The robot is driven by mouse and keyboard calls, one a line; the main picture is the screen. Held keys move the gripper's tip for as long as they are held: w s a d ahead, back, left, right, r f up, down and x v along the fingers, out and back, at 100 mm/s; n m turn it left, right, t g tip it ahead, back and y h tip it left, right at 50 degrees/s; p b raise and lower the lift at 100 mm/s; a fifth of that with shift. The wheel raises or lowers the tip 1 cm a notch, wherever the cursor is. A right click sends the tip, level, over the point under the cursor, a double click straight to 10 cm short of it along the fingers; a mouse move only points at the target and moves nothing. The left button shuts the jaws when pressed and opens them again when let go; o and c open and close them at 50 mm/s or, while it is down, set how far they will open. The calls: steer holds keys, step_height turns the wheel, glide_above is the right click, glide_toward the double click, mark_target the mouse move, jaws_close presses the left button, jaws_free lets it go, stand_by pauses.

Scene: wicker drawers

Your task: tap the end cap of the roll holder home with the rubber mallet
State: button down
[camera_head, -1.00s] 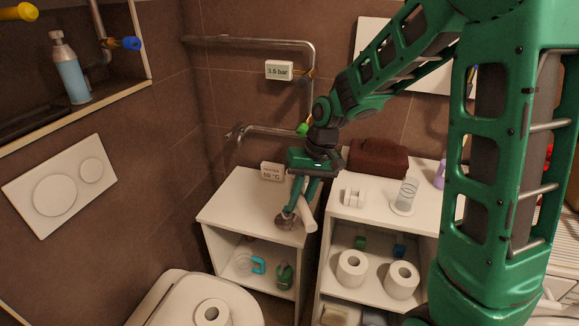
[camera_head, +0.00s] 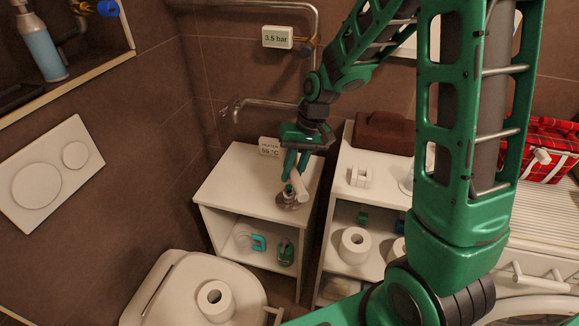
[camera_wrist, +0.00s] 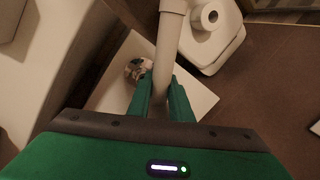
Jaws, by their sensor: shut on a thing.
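My gripper (camera_head: 297,165) is over the low white cabinet (camera_head: 228,186) and points down. Its fingers (camera_wrist: 160,95) are shut on a pale, round, rod-like thing, which I take to be the mallet (camera_wrist: 168,45). It widens at the top edge of the wrist view, where it is cut off; a pale part (camera_head: 301,184) also shows below the fingers in the head view. A shiny metal piece with a round base, likely the roll holder (camera_wrist: 135,68), stands on the cabinet top beside the mallet. It shows under the gripper in the head view (camera_head: 287,203). Its end cap is hard to make out.
A toilet with a paper roll (camera_head: 215,299) is in front.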

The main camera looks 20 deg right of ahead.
steer(key=shift+f, duration=0.4)
step_height(320, 180, down, 4)
steer(key=f, duration=0.1)
steer(key=shift+r, duration=2.35)
steer(key=shift+s, duration=0.1)
steer(key=shift+f, duration=0.1)
